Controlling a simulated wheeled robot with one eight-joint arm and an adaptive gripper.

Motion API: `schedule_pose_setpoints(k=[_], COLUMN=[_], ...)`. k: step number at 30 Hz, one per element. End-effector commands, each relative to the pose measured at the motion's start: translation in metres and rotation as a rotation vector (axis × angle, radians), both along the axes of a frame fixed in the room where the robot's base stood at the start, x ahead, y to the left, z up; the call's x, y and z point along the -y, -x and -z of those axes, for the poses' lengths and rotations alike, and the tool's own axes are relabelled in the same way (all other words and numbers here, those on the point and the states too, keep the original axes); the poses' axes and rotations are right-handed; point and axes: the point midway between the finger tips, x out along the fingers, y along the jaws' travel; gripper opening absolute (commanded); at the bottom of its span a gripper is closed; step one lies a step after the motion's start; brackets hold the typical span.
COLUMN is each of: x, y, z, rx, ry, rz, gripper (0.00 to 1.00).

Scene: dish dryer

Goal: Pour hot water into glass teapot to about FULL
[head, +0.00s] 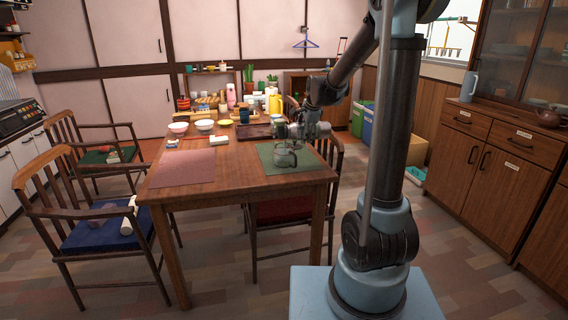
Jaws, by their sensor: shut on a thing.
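The glass teapot (285,157) is a small clear vessel, seen over the green mat (268,166) at the table's right front. My gripper (293,141) is right above and against its upper part, shut on it. The exact grip point is too small to make out. I cannot tell whether the teapot touches the mat or is slightly above it. No water level can be made out in it.
The wooden table (225,177) holds bowls (204,126), a dark tray (254,131) and a yellow container (275,104) toward the back. A pink mat (184,168) lies clear at left. A grey-blue pitcher (468,87) stands on the right cabinet. Chairs surround the table.

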Motion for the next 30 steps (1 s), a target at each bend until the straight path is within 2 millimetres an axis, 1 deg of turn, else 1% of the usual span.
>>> schedule_pose_setpoints(k=[17, 30], x=[0.000, 0.010], y=[0.000, -0.003], z=[-0.001, 0.018], rx=[0.004, -0.061], ry=[0.010, -0.207], rz=[0.000, 0.003], gripper=[0.08, 0.08])
